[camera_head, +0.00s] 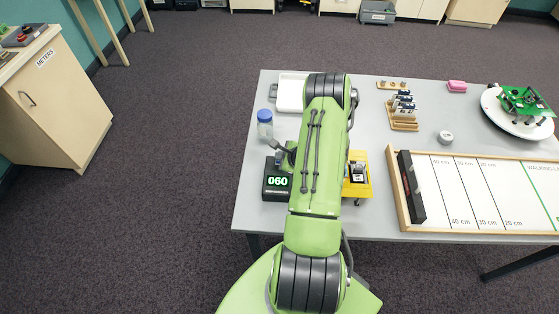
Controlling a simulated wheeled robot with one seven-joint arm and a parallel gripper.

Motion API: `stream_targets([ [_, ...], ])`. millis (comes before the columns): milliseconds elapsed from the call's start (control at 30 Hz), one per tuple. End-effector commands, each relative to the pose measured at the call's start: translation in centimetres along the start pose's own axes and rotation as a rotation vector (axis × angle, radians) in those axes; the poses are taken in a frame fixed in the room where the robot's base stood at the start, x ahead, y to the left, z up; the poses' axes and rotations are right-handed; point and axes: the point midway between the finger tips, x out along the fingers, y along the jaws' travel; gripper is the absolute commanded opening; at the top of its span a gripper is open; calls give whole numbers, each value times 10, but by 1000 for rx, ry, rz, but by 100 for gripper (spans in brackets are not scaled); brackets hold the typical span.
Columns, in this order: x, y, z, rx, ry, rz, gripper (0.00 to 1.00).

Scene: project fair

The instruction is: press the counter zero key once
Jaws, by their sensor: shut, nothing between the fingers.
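The counter (277,187) is a dark box near the table's left front edge. Its lit display reads 060 in pale green digits. Its zero key cannot be made out; the top of the box is partly covered by my arm's end. My green arm reaches over the table and hides much of what lies behind it. My gripper (280,159) shows only in small part, as dark and grey pieces at the counter's top, left of the arm. It is shut and empty. Whether it touches the counter cannot be told.
A blue-capped jar (265,124) stands close behind the counter, with a white tray (290,95) beyond. A yellow stand (357,186) is just right of my arm. A framed distance board (480,190) fills the right front of the table (375,125).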

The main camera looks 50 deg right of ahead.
Motion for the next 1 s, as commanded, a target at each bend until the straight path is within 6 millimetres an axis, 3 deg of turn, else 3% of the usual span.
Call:
stream_targets([
  [1000,4,3,-3,0,1,0,0],
])
